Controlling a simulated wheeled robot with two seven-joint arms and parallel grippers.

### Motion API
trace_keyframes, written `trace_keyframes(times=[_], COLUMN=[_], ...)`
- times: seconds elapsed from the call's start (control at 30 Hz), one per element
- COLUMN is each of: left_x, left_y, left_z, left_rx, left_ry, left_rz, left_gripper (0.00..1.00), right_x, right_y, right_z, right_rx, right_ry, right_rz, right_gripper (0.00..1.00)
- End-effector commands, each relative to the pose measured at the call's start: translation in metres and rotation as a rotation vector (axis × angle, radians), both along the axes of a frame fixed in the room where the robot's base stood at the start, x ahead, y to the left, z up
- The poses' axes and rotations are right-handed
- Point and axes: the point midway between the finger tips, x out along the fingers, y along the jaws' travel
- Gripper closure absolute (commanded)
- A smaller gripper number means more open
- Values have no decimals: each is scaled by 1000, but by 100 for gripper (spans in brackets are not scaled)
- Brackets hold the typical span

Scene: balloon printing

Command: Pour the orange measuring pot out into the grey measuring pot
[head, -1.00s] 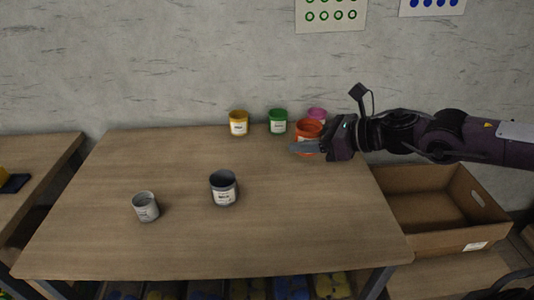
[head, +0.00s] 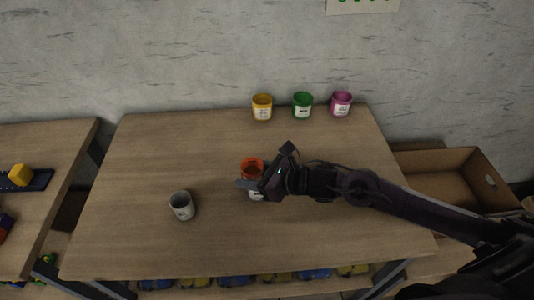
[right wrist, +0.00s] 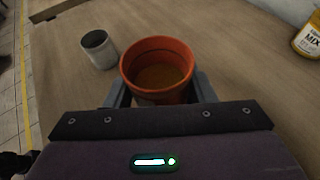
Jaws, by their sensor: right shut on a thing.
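The orange pot (head: 252,163) is in my right gripper (head: 252,184), above the middle of the table. In the right wrist view the orange pot (right wrist: 157,68) sits between the two fingers, looks about upright, and has a brownish-orange content or bottom inside. A light grey pot (head: 181,205) stands upright on the table to the left, apart from the orange pot. The right wrist view shows this light grey pot (right wrist: 98,50) at upper left. My left gripper is out of view.
Yellow (head: 262,107), green (head: 302,105) and pink (head: 341,104) pots stand along the table's back edge. A cardboard box (head: 450,180) is at the right. The left and back middle of the tabletop (head: 165,150) are clear.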

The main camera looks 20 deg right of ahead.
Motion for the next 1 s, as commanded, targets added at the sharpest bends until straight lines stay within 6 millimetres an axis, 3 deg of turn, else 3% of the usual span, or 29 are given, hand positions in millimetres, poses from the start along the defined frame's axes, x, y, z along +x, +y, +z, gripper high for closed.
trace_keyframes(times=[0.33,0.77,1.0], left_x=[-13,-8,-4], left_y=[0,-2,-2], left_z=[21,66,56], left_rx=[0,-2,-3], left_ry=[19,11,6], left_rz=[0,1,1], left_gripper=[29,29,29], right_x=[-3,-8,-9], right_y=[6,12,13], right_z=[6,12,7], right_rx=[58,260,298], right_ry=[56,242,278], right_rz=[2,2,4], right_gripper=[74,74,74])
